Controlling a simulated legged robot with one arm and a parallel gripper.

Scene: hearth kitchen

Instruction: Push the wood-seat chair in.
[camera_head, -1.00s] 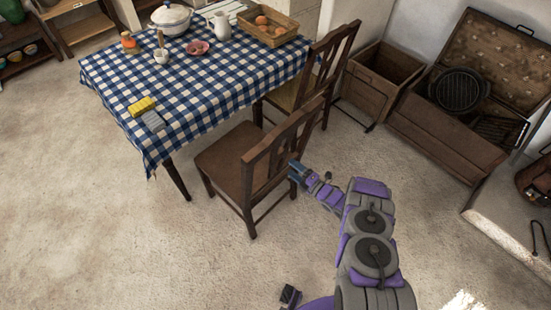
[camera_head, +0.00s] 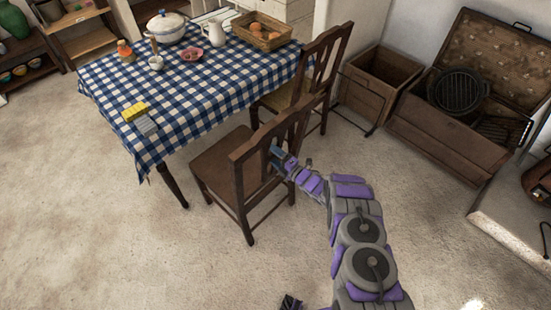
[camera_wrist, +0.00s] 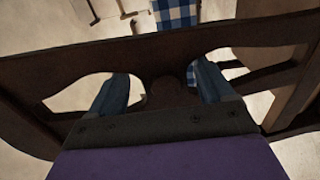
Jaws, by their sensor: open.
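The wood-seat chair (camera_head: 222,163) is dark brown and stands upright at the near side of the table (camera_head: 199,92), which has a blue and white checked cloth. Its backrest faces me and its seat points toward the table. My gripper (camera_head: 275,157) is at the back of this chair's backrest, open. In the wrist view the chair's backrest (camera_wrist: 165,55) fills the middle, and the two blue fingers of my gripper (camera_wrist: 160,95) reach to its lower openings, one on each side of a central slat. Whether they touch the wood is hard to tell.
A second chair (camera_head: 318,70) with a yellowish seat stands just behind, to the right. A wooden crate (camera_head: 378,84) and an open chest (camera_head: 440,125) line the right wall. The table holds a pot (camera_head: 167,27), a jug and a basket. The floor at left is clear.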

